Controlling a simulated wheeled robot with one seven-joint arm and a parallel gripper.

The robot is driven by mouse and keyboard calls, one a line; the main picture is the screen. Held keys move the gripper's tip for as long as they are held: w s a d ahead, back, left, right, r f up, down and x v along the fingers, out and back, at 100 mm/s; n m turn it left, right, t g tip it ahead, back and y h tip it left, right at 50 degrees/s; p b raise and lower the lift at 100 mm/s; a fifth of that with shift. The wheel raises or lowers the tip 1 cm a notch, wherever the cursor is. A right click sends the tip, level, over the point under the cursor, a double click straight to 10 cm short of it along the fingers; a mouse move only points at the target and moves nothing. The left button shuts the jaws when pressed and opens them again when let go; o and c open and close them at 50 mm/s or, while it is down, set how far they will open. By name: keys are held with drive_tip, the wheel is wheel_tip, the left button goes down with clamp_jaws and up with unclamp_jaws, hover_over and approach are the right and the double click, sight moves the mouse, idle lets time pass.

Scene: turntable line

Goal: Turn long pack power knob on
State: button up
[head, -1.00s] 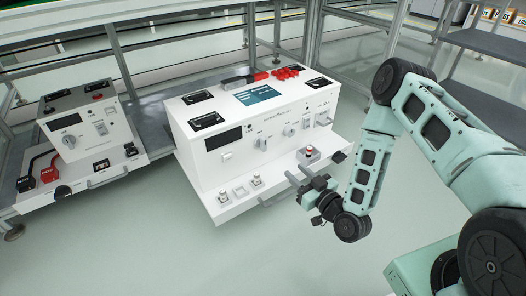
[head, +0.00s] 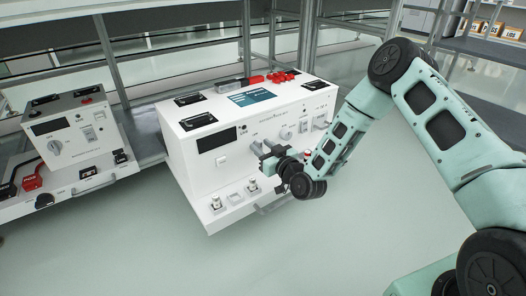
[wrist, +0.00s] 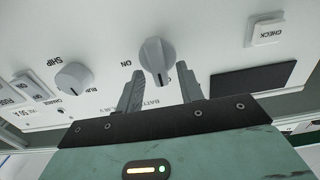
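The long pack (head: 187,160) is a large white box with a sloped front panel, in the middle of the head view. In the wrist view, upside down, a grey knob (wrist: 156,52) sits on the panel between the "ON" and "BATT" markings. My gripper (wrist: 160,72) is open, with one finger on each side of the knob's near end. A gap shows between each finger and the knob, and nothing is held. In the head view my gripper (head: 264,155) is close to the panel and hides this knob.
A second grey knob (wrist: 73,77), marked SHIP and RUN, is left of the gripper in the wrist view. A CHECK button (wrist: 266,31) and dark display (wrist: 253,78) are to its right. A smaller grey unit (head: 75,130) stands at left in the head view.

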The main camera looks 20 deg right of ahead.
clamp_jaws()
drive_tip(key=shift+m+p, duration=0.3)
drive_tip(key=shift+p, duration=0.1)
drive_tip(key=shift+w+d+r+m+p, duration=0.1)
drive_tip(key=shift+m+p, duration=0.75)
drive_tip(key=shift+m, duration=0.15)
drive_tip(key=m+p, duration=0.2)
drive_tip(key=m, duration=0.3)
drive_tip(key=f+m+p, duration=0.1)
drive_tip(key=m, duration=0.4)
drive_tip(key=d+m+p, duration=0.1)
drive_tip(key=m+p, duration=0.1)
drive_tip(key=m, duration=0.3)
drive_tip(key=shift+w+f+p, duration=0.1)
drive_tip(key=shift+f+p, duration=0.2)
drive_tip(key=shift+f, duration=0.05)
drive_tip(key=shift+m, duration=0.3)
